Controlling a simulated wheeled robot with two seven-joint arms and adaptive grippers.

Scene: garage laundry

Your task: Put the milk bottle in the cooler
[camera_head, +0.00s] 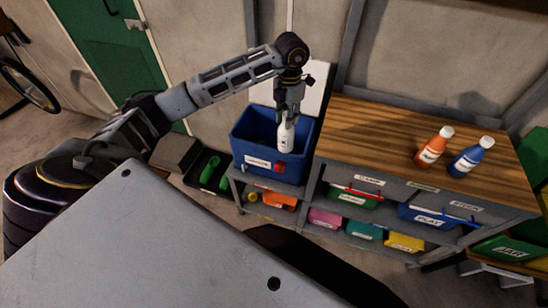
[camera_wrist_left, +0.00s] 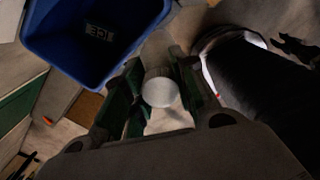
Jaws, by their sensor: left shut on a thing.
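The white milk bottle (camera_head: 286,137) hangs upright below my left gripper (camera_head: 289,112), which is shut on its top. In the left wrist view its round white cap (camera_wrist_left: 161,88) shows between the fingers (camera_wrist_left: 160,95). The blue cooler (camera_head: 247,160) stands open left of the wooden worktop. In the head view the bottle overlaps the cooler's right part; its height above the rim is hard to tell. In the left wrist view the cooler (camera_wrist_left: 92,72) lies up and left of the bottle, and the bottle is not over its opening. My right gripper is not in view.
A wooden worktop (camera_head: 370,130) to the right holds an orange bottle (camera_head: 434,147) and a blue bottle (camera_head: 471,157). Shelves below hold several coloured bins, including a pink one (camera_head: 325,217). A white panel (camera_head: 313,88) rises behind the cooler. A black tray (camera_head: 207,172) sits left.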

